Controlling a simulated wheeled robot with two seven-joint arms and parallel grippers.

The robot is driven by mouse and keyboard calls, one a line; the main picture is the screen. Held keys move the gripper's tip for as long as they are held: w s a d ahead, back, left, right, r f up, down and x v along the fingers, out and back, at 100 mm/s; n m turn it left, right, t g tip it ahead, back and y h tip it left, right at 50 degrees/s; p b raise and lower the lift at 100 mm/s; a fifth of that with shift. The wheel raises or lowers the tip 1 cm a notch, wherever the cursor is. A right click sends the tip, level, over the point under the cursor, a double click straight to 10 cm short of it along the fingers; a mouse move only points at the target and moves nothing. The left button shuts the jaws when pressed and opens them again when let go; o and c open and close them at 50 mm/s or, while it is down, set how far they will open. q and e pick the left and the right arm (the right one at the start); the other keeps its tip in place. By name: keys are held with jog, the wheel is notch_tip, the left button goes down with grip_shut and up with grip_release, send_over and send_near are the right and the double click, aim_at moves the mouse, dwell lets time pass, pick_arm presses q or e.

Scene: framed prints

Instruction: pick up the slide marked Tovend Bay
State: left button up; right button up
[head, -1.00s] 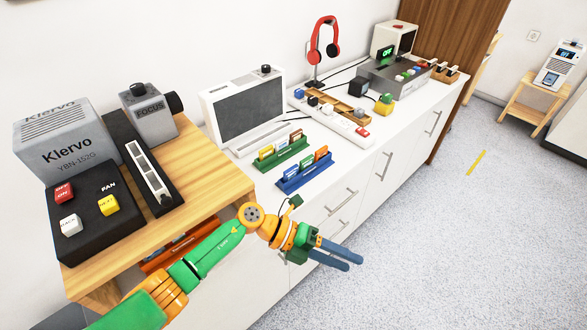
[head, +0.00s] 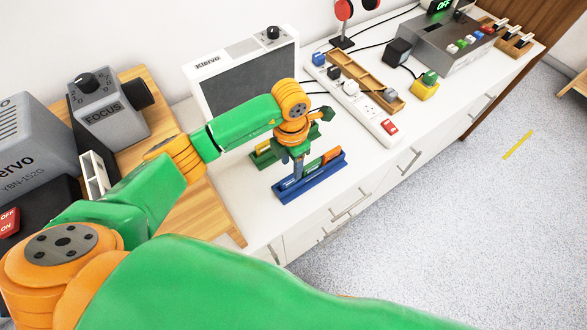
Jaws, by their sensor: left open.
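Small slides stand in a blue rack (head: 312,185) on the white counter. An orange slide (head: 331,154) and a green slide (head: 313,164) show at its right part. A blue-and-white slide is partly visible at its left part. The lettering is too small to read, so I cannot tell which slide is marked Tovend Bay. A green rack (head: 262,159) behind it is mostly covered by my left arm. My left gripper (head: 291,176) is open and points down at the left part of the blue rack. I cannot tell whether a slide is between its fingers. My right gripper is not in view.
A grey-screened viewer (head: 248,80) stands behind the racks. A white power strip (head: 365,108), a wooden tray (head: 358,82) and a yellow block (head: 425,91) lie to the right. A wooden stand (head: 205,205) is at left. Clear counter lies right of the blue rack.

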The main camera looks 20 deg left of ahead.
aim_at(290, 176)
pick_arm(q)
jog(key=f, duration=0.1)
jog(key=s+f, duration=0.1)
jog(key=f, duration=0.1)
jog(key=shift+s+f, duration=0.2)
jog(key=shift+f, duration=0.05)
jog(key=shift+w+f, duration=0.25)
jog(key=shift+w, duration=0.15)
jog(key=c, duration=0.6)
jog(key=shift+s+r, duration=0.15)
jog(key=shift+s, duration=0.05)
grip_shut()
jog(key=shift+w, duration=0.15)
